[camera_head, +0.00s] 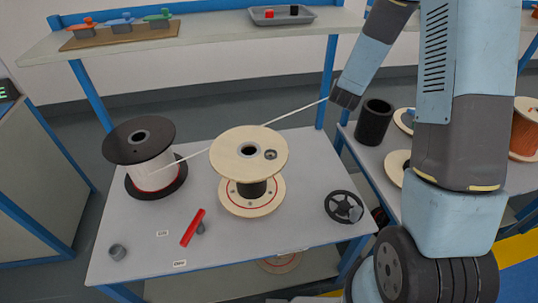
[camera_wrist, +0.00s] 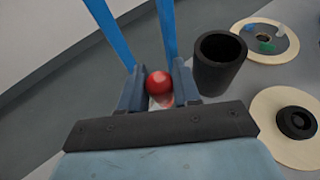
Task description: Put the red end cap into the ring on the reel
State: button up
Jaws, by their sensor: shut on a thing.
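My gripper (camera_head: 345,98) hangs above the gap between the two tables. In the wrist view the fingers (camera_wrist: 160,88) are shut around the round, glossy red end cap (camera_wrist: 159,82). In the head view the cap is hidden by the fingers. The wooden reel (camera_head: 228,152) stands upright mid-table, left of and below my gripper. A small dark ring (camera_head: 270,154) sits on its top flange, right of the centre hole. The cap is apart from the ring.
A red-handled tool (camera_head: 192,228), a grey cylinder (camera_head: 117,252) and a black handwheel (camera_head: 343,206) lie on the table (camera_head: 130,225). A black cylinder (camera_head: 374,122) stands on the right table. A shelf (camera_head: 210,28) with a grey tray (camera_head: 282,16) spans the back.

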jog(key=s+a+r+m+g+h, duration=0.1)
jog(key=s+a+r, duration=0.1)
jog(key=s+a, duration=0.6)
jog(key=s+a+r+m+h, duration=0.25)
jog(key=s+a, duration=0.35)
jog(key=a, duration=0.4)
jog(key=s+a+r+m+g+h, duration=0.1)
jog(key=s+a, duration=0.2)
jog(key=s, duration=1)
jog(key=s+a+r+m+g+h, duration=0.1)
jog(key=s+a, duration=0.2)
jog(key=s, duration=0.9)
send_over(271, 155)
jog(key=s, duration=0.1)
notch_tip(271, 155, down, 8)
jog(key=shift+s+d+f, duration=0.1)
jog(key=shift+d+f, duration=0.05)
jog(key=shift+f, duration=0.05)
jog(key=shift+w+f, duration=0.65)
jog(key=shift+f, duration=1.55)
